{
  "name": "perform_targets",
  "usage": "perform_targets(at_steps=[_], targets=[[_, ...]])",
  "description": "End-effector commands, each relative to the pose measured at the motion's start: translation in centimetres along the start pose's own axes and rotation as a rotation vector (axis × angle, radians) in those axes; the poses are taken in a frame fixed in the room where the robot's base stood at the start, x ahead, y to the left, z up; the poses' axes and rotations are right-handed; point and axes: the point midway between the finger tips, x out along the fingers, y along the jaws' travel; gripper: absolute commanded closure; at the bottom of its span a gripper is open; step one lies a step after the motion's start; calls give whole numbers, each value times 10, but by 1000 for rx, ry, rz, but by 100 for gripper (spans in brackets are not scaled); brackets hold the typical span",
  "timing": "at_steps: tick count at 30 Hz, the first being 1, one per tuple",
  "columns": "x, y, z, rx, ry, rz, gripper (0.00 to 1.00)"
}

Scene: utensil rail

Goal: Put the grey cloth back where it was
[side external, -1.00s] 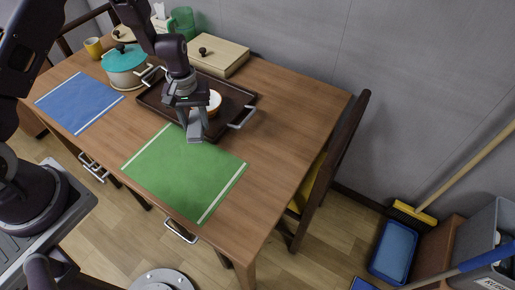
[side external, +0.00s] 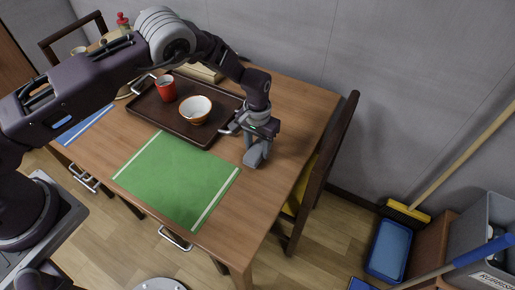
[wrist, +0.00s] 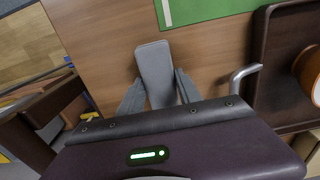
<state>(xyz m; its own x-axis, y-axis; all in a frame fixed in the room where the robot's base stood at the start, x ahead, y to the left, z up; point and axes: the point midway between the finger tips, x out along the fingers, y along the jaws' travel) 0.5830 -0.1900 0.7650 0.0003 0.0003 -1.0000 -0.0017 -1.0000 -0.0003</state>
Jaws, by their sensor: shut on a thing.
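The grey cloth (side external: 254,156) is held in my gripper (side external: 257,143) over bare wood at the right of the table, right of the green mat and the tray. I cannot tell whether it touches the table top. In the wrist view the cloth (wrist: 154,68) is a narrow, folded-looking grey piece between the two fingers of my gripper (wrist: 156,92), which is shut on it. The part of the cloth nearest the palm is hidden.
A dark tray (side external: 170,125) with metal handles holds a red cup (side external: 166,89) and a white-and-orange bowl (side external: 196,110). A green mat (side external: 178,180) and a blue mat (side external: 82,127) lie in front. A dark chair (side external: 336,150) stands at the right edge.

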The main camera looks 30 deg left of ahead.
Motion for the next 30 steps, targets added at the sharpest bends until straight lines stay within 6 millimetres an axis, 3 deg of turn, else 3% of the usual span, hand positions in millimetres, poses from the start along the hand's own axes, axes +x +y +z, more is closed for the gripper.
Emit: perform_targets(at_steps=[2, 11, 12, 15, 24, 26, 30], targets=[[9, 0, 0, 0, 0, 0, 97], [12, 0, 0, -1, 0, 0, 97], [11, 0, 0, -1, 0, 0, 51], [11, 0, 0, -1, 0, 0, 37], [8, 0, 0, -1, 1, 1, 37], [1, 0, -1, -1, 3, 1, 37], [-35, 0, -2, -2, 5, 2, 37]])
